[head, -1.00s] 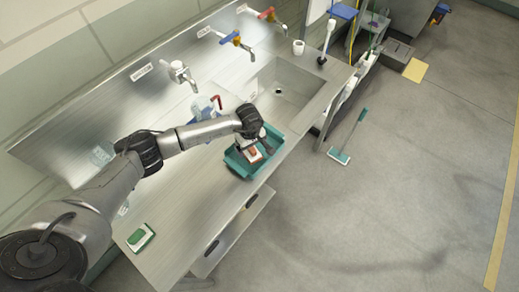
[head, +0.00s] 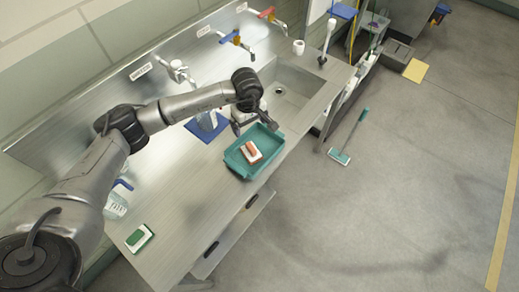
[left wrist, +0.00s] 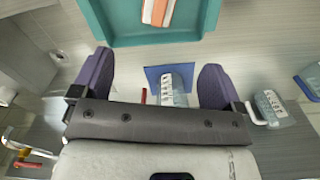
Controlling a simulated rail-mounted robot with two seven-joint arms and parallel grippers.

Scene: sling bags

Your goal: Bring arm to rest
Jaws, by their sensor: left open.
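My left arm reaches in from the left over the steel counter. My left gripper (head: 253,120) is open and empty, above the far edge of the teal tray. In the left wrist view its two purple fingers (left wrist: 154,80) are spread wide with nothing gripped between them. An orange-and-white block (head: 251,152), like a brush or sponge, lies inside the teal tray (head: 235,165). The tray (left wrist: 150,42) and block (left wrist: 157,12) also show at the top of the left wrist view. My right gripper is not seen.
A clear jug stands on a blue mat (head: 207,133) behind the tray. A green-and-white sponge (head: 139,238) lies at the near counter end, and a clear bottle (head: 117,203) near my forearm. The sink (head: 290,88), taps and a white cup (head: 298,47) are farther along.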

